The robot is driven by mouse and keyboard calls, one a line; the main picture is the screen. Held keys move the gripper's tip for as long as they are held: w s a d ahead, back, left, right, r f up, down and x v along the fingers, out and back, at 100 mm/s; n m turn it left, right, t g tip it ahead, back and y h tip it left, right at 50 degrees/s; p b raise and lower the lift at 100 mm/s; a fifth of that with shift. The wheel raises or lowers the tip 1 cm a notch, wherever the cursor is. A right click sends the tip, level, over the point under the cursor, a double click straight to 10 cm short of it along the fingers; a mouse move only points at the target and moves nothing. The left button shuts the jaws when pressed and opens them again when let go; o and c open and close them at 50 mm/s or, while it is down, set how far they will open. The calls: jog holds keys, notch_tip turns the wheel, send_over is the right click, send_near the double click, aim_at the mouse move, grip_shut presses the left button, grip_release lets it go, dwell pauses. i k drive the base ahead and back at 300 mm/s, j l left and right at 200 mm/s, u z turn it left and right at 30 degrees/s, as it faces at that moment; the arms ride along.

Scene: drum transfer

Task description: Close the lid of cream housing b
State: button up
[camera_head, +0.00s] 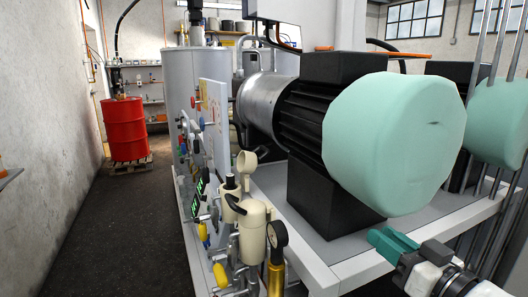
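Several cream housings stand on the piping in the lower middle. The nearest is a rounded cream housing (252,232) with a dark ring or loop at its upper left. Behind it stands a smaller cream housing (229,187) with a dark piece on top. A round cream cup-like part (246,162), possibly a raised lid, stands above them. I cannot tell which housing is b. My gripper (384,240), with teal fingers, is at the lower right, pointing up and left. It is well apart from the housings. The gap between its fingers is not clear.
A large black motor with a mint end cover (394,143) sits on a grey platform (335,250), between the housings and my gripper's upper side. A gauge on a brass stem (276,262) stands beside the nearest housing. A red drum (125,130) stands far left; the dark aisle floor (125,225) is clear.

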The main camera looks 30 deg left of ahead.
aim_at(253, 159)
jog(key=i+j, duration=0.2)
jog(key=j, duration=0.15)
jog(key=i+j, duration=0.15)
jog(key=j, duration=0.2)
jog(key=i+j, duration=0.2)
jog(key=j, duration=0.15)
jog(key=i+j, duration=0.2)
jog(key=j, duration=0.15)
jog(key=i+j, duration=0.15)
jog(key=j, duration=0.25)
